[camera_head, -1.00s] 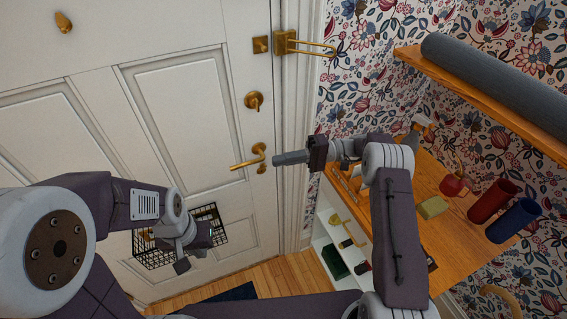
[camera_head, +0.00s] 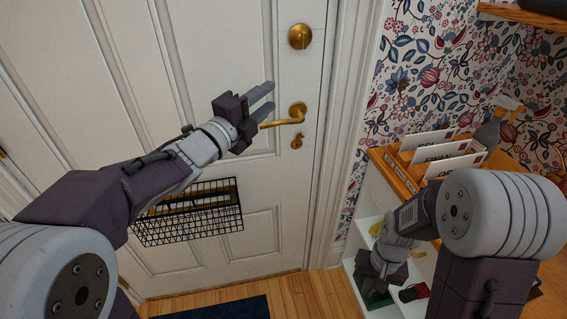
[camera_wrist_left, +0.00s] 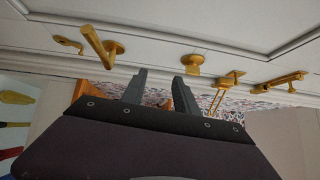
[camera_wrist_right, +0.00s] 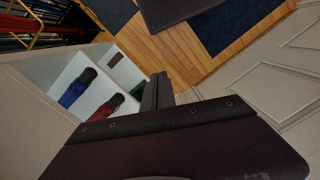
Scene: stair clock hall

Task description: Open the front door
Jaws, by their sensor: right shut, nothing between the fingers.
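The white panelled front door (camera_head: 215,60) looks shut in its frame. Its brass lever handle (camera_head: 285,120) sits near the right edge, with a brass thumbturn (camera_head: 300,36) above and a keyhole plate (camera_head: 296,141) below. In the left wrist view, the lever (camera_wrist_left: 95,45), thumbturn (camera_wrist_left: 192,65) and a brass swing guard (camera_wrist_left: 230,79) show along the door edge. My left gripper (camera_head: 268,98) is open and empty, just left of and slightly above the lever; contact cannot be told. My right gripper (camera_wrist_right: 157,92) is shut and empty, low in front of the white shelves.
A black wire basket (camera_head: 188,215) hangs on the door below my left arm. A shelf unit with a wooden top (camera_head: 392,170) stands right, holding letters (camera_head: 455,160). Folded umbrellas (camera_wrist_right: 105,115) lie inside it. Wooden floor (camera_head: 315,293) and a dark mat (camera_head: 215,308) lie below.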

